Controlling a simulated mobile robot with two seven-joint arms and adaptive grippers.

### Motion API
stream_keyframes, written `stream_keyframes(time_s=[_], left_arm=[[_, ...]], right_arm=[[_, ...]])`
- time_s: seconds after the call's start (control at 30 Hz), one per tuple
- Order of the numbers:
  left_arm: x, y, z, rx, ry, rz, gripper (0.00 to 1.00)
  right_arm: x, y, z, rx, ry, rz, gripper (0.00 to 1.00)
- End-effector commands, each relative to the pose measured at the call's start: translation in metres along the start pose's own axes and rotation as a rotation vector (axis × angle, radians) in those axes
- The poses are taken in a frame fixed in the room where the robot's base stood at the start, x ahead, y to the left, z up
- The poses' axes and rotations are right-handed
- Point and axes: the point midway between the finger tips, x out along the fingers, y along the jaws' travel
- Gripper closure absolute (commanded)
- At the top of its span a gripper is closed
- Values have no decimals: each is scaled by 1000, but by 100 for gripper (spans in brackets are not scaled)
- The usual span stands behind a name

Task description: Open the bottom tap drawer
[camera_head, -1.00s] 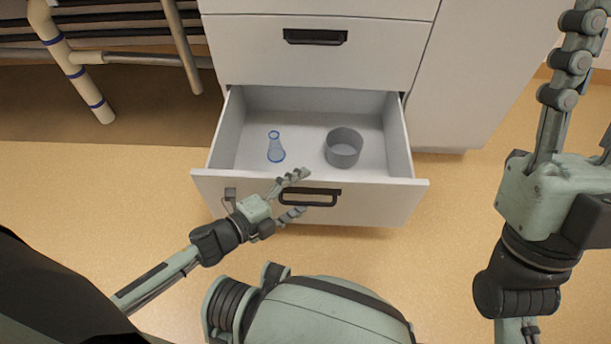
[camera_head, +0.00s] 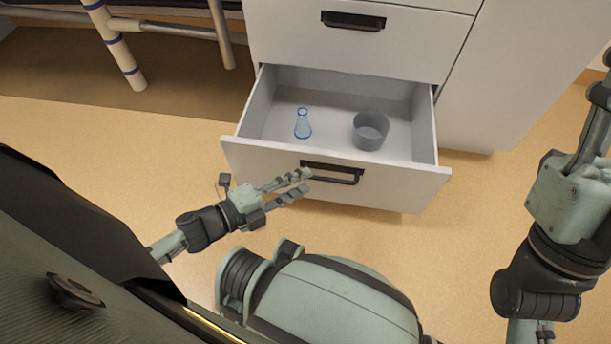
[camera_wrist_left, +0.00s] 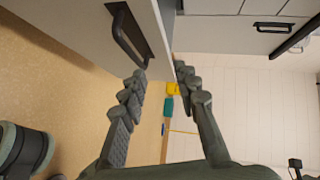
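The bottom drawer (camera_head: 411,191) stands pulled well out of the white cabinet, its inside showing from above. Its dark handle (camera_head: 331,173) is on the front face; a dark handle also shows in the left wrist view (camera_wrist_left: 127,38). My left gripper (camera_head: 303,182) is in front of the drawer face, its fingertips by the handle's left end. In the left wrist view its fingers (camera_wrist_left: 160,72) are apart, with the handle beyond them and nothing seen between them. My right gripper (camera_head: 600,105) is raised at the right edge, partly cut off, away from the drawer, its fingers apparently spread.
A blue-tinted flask (camera_head: 303,125) and a grey round container (camera_head: 370,131) stand inside the drawer. A closed drawer (camera_head: 415,48) is above. Pipes (camera_head: 123,50) stand at the back left. The floor (camera_head: 110,150) left of the drawer is clear.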

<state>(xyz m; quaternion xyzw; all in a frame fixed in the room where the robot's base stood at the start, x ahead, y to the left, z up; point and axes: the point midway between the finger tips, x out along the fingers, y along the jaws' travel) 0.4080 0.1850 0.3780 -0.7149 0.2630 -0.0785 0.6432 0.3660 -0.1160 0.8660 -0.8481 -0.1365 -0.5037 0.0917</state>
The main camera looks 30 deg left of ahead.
Motion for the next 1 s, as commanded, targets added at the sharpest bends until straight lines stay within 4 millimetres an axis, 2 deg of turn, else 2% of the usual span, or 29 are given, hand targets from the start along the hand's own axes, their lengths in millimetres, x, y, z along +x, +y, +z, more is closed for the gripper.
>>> stream_keyframes(time_s=[0.27,1.0], left_arm=[[-14,3,0,0,-1,3,69],[-16,9,-2,4,-3,15,69]], right_arm=[[2,0,-1,0,0,0,60],[6,0,-3,0,0,0,60]])
